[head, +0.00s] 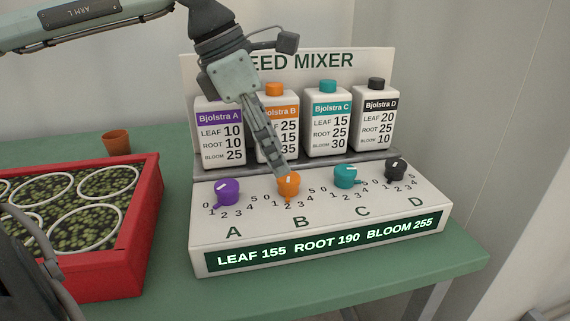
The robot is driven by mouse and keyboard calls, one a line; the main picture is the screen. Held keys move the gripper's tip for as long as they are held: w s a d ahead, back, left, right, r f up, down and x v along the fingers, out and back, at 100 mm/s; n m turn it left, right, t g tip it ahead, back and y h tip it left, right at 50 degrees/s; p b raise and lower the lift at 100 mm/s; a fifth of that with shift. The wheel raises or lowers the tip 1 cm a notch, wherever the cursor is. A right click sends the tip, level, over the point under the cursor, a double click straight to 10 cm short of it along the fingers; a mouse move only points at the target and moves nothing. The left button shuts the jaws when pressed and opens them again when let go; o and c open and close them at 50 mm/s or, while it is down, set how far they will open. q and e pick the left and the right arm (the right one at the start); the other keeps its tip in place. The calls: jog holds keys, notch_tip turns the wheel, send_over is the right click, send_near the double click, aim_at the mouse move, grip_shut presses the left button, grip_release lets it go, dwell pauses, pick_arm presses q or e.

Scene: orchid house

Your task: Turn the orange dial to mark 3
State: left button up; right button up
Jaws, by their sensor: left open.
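The orange dial (289,186) sits above the letter B on the sloped front of the white feed mixer (320,222). Its pointer is aimed down toward the front, near mark 2 as far as I can tell. My left gripper (281,168) reaches down from above, its fingers slanting in front of bottle B. Its fingertips are at the top of the orange dial and hide part of its back. It is open, but the gap between the fingers is hard to see; whether they touch the dial is unclear. My right gripper is out of view.
The purple dial (228,191) is left of the orange one; the teal dial (345,176) and black dial (396,168) are to its right. Several bottles stand behind. The display (325,245) reads LEAF 155 ROOT 190 BLOOM 255. A red tray (140,235) stands left.

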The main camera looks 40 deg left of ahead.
aim_at(287, 176)
pick_arm(q)
jog(key=x, duration=0.4)
jog(key=c, duration=1.1)
